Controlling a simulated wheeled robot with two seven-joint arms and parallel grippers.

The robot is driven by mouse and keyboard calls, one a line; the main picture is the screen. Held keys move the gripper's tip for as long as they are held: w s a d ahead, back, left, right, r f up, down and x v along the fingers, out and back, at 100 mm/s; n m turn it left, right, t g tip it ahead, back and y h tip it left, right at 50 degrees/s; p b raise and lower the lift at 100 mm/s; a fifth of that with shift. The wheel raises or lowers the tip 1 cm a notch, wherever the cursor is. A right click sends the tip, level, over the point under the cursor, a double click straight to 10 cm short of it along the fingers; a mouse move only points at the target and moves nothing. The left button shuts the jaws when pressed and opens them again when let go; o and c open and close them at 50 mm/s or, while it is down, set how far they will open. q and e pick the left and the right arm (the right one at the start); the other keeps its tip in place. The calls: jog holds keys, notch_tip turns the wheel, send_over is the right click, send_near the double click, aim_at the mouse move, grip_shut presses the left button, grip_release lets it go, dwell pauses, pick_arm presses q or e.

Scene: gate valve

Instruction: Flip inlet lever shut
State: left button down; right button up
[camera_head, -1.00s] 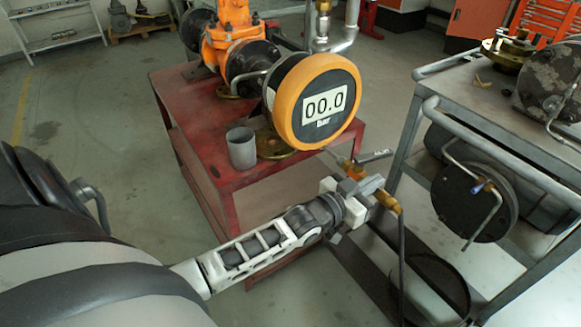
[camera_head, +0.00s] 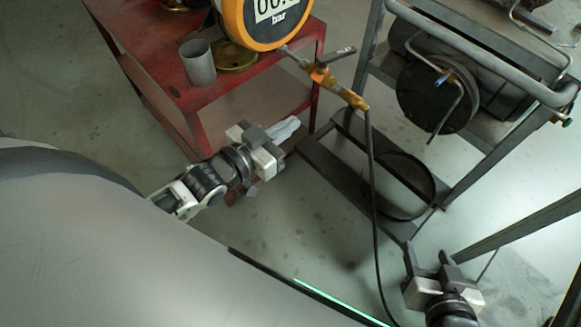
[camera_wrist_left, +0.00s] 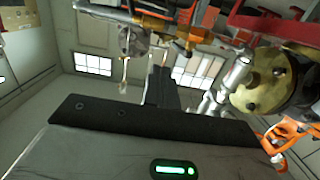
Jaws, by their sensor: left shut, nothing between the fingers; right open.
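The inlet lever (camera_head: 338,56) is a short dark handle on a brass valve (camera_head: 325,77) below the orange gauge. It points up and right, at a clear angle across the line of the brass fitting. My left gripper (camera_head: 288,128) is shut and empty, below and left of the valve, apart from the lever. In the left wrist view the shut fingers (camera_wrist_left: 162,88) point up towards the brass fitting (camera_wrist_left: 172,27) at the top; the lever is hard to make out there. My right gripper (camera_head: 428,256) is open and empty at the lower right, above the floor.
A black hose (camera_head: 370,150) hangs from the brass fitting to the floor. A red table (camera_head: 155,68) carries a grey cup (camera_head: 198,63) and the orange-rimmed gauge (camera_head: 268,22). A grey steel cart (camera_head: 470,55) stands right of the valve.

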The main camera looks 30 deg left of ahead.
pick_arm(q)
jog(key=s+d+f+n+g+y+p, duration=0.1)
jog(key=s+d+f+g+p, duration=0.1)
jog(key=s, duration=0.6)
jog(key=shift+d+g+y+p, duration=0.3)
jog(key=shift+d+g+p, duration=0.15)
jog(key=shift+d+g, duration=1.05)
jog(key=shift+d+f, duration=0.1)
